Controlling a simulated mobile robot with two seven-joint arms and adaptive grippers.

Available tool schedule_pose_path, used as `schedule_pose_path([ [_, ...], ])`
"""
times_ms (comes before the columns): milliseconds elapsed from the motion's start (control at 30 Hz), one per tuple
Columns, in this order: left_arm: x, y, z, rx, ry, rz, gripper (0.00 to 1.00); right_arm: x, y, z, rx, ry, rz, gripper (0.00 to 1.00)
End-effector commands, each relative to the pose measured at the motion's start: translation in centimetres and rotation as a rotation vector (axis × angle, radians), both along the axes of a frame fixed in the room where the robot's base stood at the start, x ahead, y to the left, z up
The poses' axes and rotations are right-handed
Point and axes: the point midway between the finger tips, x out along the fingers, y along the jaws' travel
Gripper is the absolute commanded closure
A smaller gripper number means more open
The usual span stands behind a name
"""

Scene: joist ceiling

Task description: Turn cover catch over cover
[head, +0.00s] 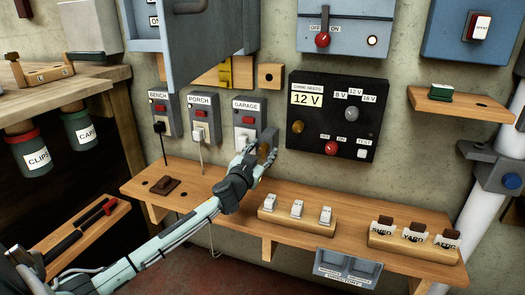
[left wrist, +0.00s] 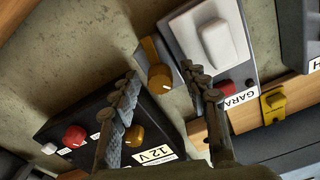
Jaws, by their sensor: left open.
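The catch is a brass-coloured round knob with an ochre bar (left wrist: 160,77), on a small grey plate beside the GARAGE switch box. In the head view the knob (head: 264,150) is partly behind my fingers. In the left wrist view its bar points up and slightly left, apart from the switch box. The GARAGE box (head: 245,108) has a red part and a white rocker (left wrist: 216,42); I cannot tell which part is the cover. My left gripper (head: 260,153) is open, its fingers (left wrist: 163,88) on either side of the knob; contact is unclear. My right gripper is not in view.
A black 12 V panel (head: 337,120) with knobs is close on the right. Below is a wooden shelf (head: 190,183) with a block of white switches (head: 297,217). An open grey cabinet door (head: 212,45) hangs above. A yellow catch (head: 225,73) is on the wall.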

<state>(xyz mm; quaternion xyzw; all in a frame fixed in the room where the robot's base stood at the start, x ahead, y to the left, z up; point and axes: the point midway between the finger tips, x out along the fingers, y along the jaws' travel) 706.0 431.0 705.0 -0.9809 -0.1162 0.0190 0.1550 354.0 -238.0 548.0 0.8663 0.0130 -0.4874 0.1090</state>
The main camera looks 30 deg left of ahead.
Motion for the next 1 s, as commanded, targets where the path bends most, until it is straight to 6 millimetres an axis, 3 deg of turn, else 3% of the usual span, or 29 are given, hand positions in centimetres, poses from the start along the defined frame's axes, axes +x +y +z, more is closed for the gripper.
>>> schedule_pose_path([
  [233, 0.08, 0.01, 0.02, 0.000, 0.000, 0.000, 0.56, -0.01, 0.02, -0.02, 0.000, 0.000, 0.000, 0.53],
  [600, 0.06, 0.00, 0.01, 0.000, 0.000, 0.000, 1.00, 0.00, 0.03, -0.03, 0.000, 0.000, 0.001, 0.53],
  [1000, 0.05, -0.03, 0.05, 0.065, 0.016, 0.000, 1.00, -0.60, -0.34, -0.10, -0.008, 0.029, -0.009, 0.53],
])
